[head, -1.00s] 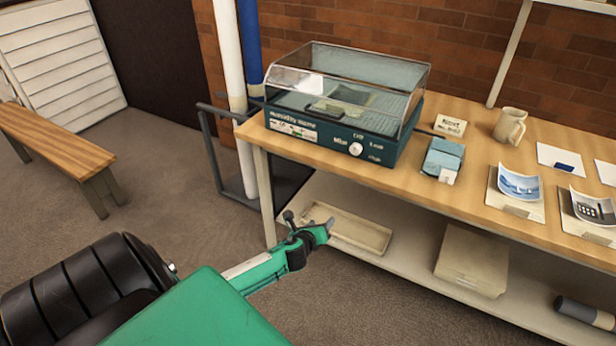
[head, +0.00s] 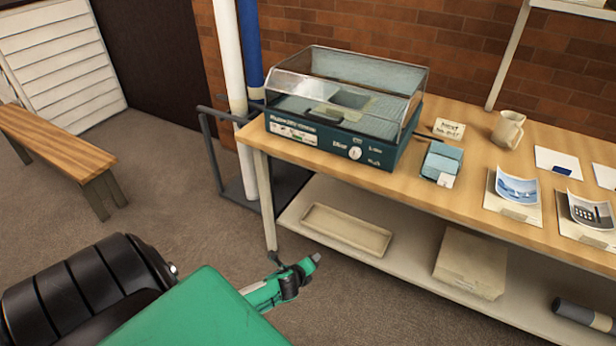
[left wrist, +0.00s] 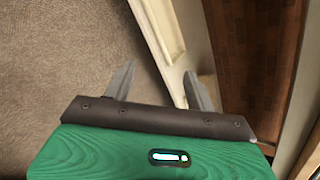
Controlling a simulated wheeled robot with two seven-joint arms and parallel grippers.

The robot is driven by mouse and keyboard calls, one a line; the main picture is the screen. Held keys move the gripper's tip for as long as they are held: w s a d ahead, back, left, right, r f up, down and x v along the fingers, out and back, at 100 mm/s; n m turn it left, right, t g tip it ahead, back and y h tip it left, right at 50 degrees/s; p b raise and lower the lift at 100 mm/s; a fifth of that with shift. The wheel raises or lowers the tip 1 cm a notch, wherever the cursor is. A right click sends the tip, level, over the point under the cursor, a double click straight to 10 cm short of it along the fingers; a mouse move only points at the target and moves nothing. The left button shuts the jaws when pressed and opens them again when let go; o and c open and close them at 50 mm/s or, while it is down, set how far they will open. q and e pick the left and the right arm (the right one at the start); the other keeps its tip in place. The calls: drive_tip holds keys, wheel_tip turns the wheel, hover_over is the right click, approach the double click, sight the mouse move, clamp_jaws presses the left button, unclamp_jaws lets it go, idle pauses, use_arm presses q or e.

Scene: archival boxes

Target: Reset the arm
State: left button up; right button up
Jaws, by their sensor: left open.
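My left gripper (head: 307,262) is in the lower middle of the head view, in front of the workbench and below its top. It is open and empty. In the left wrist view its two fingers (left wrist: 157,85) are spread apart, with carpet and a pale bench part beyond them. It touches nothing that I can see. My right gripper is not in view.
The wooden workbench (head: 480,213) holds a humidity chamber (head: 340,155) with a clear lid, a blue box (head: 441,162), a mug (head: 508,128) and curled photographs. Its lower shelf carries a shallow tray (head: 347,230) and a box (head: 470,262).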

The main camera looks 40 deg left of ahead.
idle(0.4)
use_arm(q)
drive_tip(key=s+d+f+n+g+h+p, duration=0.15)
drive_tip(key=s+d+f+n, duration=0.25)
drive_tip(key=s+f, duration=0.45)
drive_tip(key=s+d+f+n+g+p, duration=0.25)
drive_tip(key=s+f+n, duration=0.25)
drive_tip(key=s, duration=0.7)
drive_tip(key=s+d+f+n+g+h+p, duration=0.1)
drive_tip(key=s+d+f+n+g, duration=0.25)
drive_tip(key=s+f, duration=0.5)
drive_tip(key=s+d+n+g, duration=0.1)
drive_tip(key=s+d+n, duration=0.2)
drive_tip(key=s, duration=0.5)
drive_tip(key=s+d+f+n+g, duration=0.1)
drive_tip(key=s+d+n, duration=0.2)
drive_tip(key=s, duration=0.4)
drive_tip(key=shift+s+d+h+p, duration=0.35)
drive_tip(key=shift+s+d+p, duration=0.05)
drive_tip(key=shift+d, duration=0.05)
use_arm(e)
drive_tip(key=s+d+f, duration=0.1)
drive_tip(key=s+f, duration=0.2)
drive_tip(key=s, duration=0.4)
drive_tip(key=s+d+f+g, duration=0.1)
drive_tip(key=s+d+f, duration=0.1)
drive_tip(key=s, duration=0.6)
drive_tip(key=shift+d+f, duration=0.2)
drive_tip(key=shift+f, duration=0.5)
